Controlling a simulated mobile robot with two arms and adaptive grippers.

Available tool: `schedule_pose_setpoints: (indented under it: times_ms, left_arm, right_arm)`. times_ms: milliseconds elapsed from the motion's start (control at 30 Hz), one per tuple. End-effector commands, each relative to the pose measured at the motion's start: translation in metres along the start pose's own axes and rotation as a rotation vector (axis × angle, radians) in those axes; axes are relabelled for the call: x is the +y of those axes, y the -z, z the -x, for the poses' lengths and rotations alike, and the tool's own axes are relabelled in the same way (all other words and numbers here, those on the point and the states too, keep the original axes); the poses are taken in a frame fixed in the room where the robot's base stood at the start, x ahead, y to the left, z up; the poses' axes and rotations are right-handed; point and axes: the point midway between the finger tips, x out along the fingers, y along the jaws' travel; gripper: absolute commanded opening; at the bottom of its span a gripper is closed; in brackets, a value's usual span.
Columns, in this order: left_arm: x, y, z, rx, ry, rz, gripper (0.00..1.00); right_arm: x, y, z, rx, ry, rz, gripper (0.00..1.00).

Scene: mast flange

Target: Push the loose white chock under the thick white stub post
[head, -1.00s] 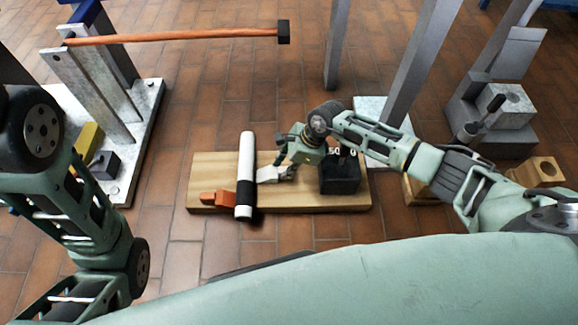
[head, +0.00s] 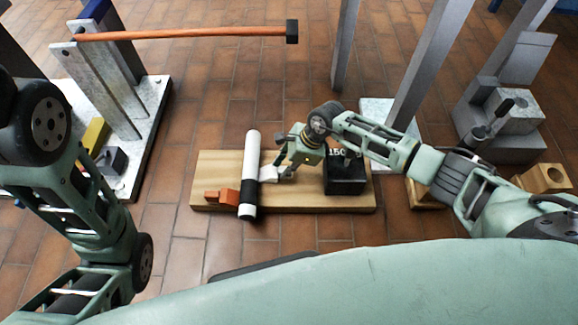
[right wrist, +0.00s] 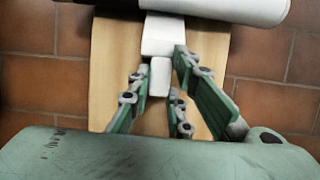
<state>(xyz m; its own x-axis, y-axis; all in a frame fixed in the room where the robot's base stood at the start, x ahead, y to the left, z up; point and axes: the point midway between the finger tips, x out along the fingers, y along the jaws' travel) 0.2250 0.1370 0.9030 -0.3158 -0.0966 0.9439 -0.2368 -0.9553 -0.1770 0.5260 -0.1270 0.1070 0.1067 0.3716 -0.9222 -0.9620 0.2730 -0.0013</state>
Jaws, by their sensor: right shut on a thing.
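The thick white stub post (head: 253,155) lies across the wooden board, with a black band near its lower end. The loose white chock (head: 268,174) is on the board at the post's right side. In the right wrist view the chock (right wrist: 163,36) meets the edge of the white post (right wrist: 235,9); whether its tip is under the post is hidden. My right gripper (head: 284,169) is shut on the chock's narrow rear part, which shows between its fingers (right wrist: 160,74) in the right wrist view. My left arm is at the left, its gripper out of view.
An orange chock (head: 222,197) sits at the post's left side. A black weight (head: 344,176) marked 150 stands on the wooden board (head: 300,201), right of my right gripper. A grey stand (head: 135,150) with a wooden-handled bar is at upper left. Grey uprights stand behind at right.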

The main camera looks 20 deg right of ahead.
Motion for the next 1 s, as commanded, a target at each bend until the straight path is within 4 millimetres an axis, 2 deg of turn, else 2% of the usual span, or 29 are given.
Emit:
schedule_pose_setpoints:
  times_ms: [67,100,333,633,733,867,1000]
  left_arm:
    - [0.000,0.000,0.000,0.001,0.000,0.000,0.40]
    - [0.000,0.000,0.000,0.001,0.000,0.000,0.40]
    - [0.000,0.001,-0.001,0.002,0.000,0.000,0.40]
    - [-0.001,0.003,-0.002,0.011,0.003,0.000,0.40]
    - [-0.001,0.003,-0.002,0.009,0.002,0.000,0.40]
    - [0.000,0.002,-0.001,0.006,0.002,0.000,0.40]
    - [0.000,0.001,-0.001,0.005,0.001,0.000,0.40]
  right_arm:
    - [0.000,-0.002,0.000,-0.001,0.001,0.001,0.00]
    - [0.000,-0.002,0.000,-0.001,0.001,0.001,0.20]
    - [0.000,-0.001,0.000,0.000,0.000,0.000,0.40]
    - [0.000,-0.001,0.000,0.001,0.000,0.000,0.40]
    - [-0.001,-0.001,0.007,0.000,0.002,0.001,0.40]
    - [-0.001,-0.001,0.027,0.000,0.003,0.002,0.40]
    - [-0.001,0.000,0.058,0.000,0.003,0.002,0.40]
